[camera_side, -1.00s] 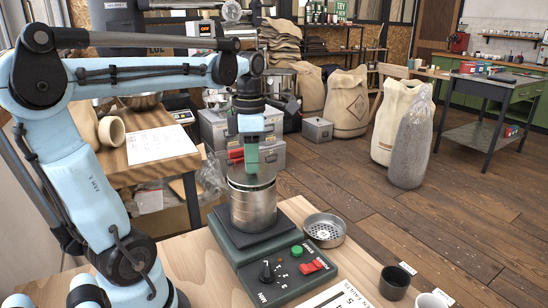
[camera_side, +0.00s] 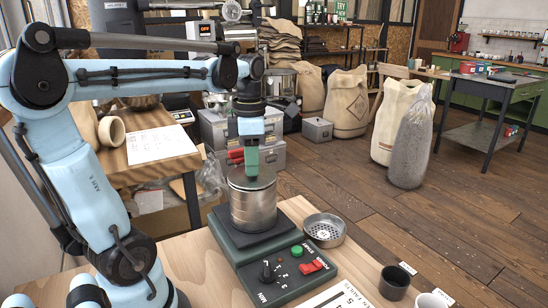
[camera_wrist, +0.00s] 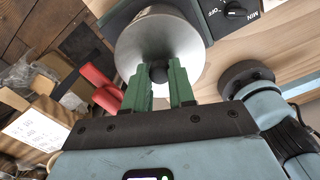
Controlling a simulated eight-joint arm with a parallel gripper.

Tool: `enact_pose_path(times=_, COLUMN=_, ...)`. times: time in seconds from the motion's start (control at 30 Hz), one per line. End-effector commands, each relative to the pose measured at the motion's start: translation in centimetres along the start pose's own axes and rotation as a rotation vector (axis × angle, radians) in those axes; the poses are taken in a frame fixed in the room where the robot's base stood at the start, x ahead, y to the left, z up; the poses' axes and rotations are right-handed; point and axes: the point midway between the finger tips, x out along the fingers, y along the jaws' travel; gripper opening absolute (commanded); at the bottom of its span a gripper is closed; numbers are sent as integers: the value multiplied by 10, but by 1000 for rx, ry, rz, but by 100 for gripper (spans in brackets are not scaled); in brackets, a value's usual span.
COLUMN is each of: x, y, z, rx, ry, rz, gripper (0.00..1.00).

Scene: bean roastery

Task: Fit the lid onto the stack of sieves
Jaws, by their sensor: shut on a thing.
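The stack of sieves (camera_side: 253,210) is a silvery metal cylinder standing upright on the dark plate of a green shaker base (camera_side: 282,278). The lid (camera_side: 240,182) is a round metal disc, about level, at the top of the stack. In the wrist view the lid (camera_wrist: 140,38) fills the upper middle, with a dark knob (camera_wrist: 157,70) at its centre. My gripper (camera_side: 252,170) points down above the stack, its green fingers shut on the lid's knob; the fingers also show in the wrist view (camera_wrist: 165,72). I cannot tell whether the lid's rim is fully seated.
A loose perforated sieve (camera_side: 324,230) lies right of the base. A dark cup (camera_side: 396,281) stands at the table's front right. The base carries a black knob, a green button and a red switch. A side table (camera_side: 150,150) with paper and tape stands behind left.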

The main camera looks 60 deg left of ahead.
Motion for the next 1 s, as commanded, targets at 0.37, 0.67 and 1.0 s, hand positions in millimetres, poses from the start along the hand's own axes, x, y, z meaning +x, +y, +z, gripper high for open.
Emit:
enact_pose_path(times=0.37, x=6, y=0, z=0, rx=0, ry=0, rz=0, gripper=32)
enact_pose_path(times=0.67, x=5, y=0, z=0, rx=0, ry=0, rz=0, gripper=35)
enact_pose_path(times=1.0, x=-16, y=0, z=0, rx=0, ry=0, rz=0, gripper=35)
